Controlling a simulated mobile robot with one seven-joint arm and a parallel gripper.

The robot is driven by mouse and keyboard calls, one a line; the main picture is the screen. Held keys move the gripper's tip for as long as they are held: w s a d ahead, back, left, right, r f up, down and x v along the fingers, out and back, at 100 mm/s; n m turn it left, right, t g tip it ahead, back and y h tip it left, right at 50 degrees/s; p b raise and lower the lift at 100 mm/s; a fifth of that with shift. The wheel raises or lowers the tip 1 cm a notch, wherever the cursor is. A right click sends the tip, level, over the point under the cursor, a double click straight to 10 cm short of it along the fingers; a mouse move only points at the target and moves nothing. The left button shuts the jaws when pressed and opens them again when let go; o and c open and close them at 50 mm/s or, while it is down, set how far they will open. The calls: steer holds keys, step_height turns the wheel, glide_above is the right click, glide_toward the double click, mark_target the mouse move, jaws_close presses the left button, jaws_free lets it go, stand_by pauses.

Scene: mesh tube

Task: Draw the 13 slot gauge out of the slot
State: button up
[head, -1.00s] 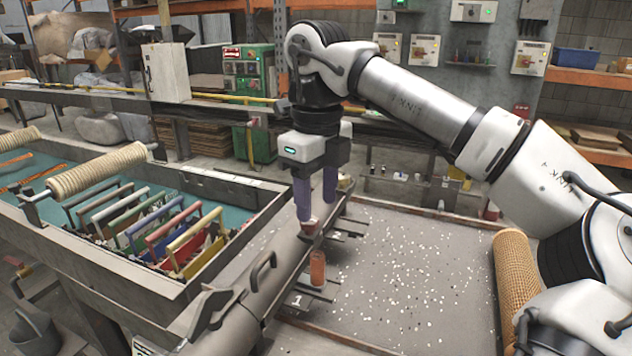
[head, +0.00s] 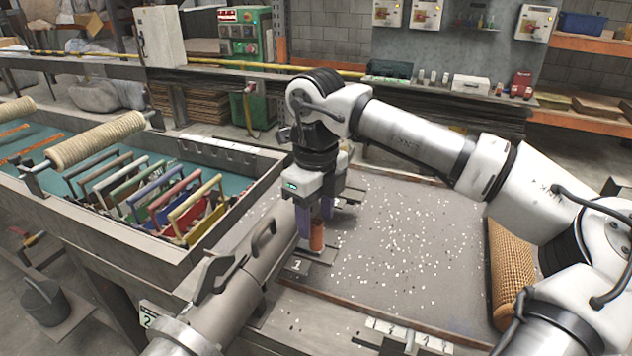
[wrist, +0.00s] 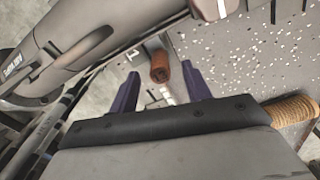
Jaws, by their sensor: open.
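A rust-orange cylindrical handle (head: 317,236), which looks like the slot gauge's grip, stands upright beside the grey tube (head: 235,285) at a dark plate marked "1" (head: 297,265). No "13" is readable. My gripper (head: 314,224) points down at the handle, its purple fingers open and partly in front of it. In the wrist view the handle (wrist: 159,66) shows in the gap between the spread fingertips (wrist: 160,78), with space on both sides. Contact is not visible. The slot and the gauge's lower part are hidden.
A speckled grey tabletop (head: 400,240) lies right of the tube, with a woven mesh roll (head: 508,275) at its right edge. A tray (head: 110,225) with several coloured frames (head: 187,205) stands left.

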steer(key=shift+f, duration=1.9)
jaws_close()
steer(key=shift+d, duration=0.1)
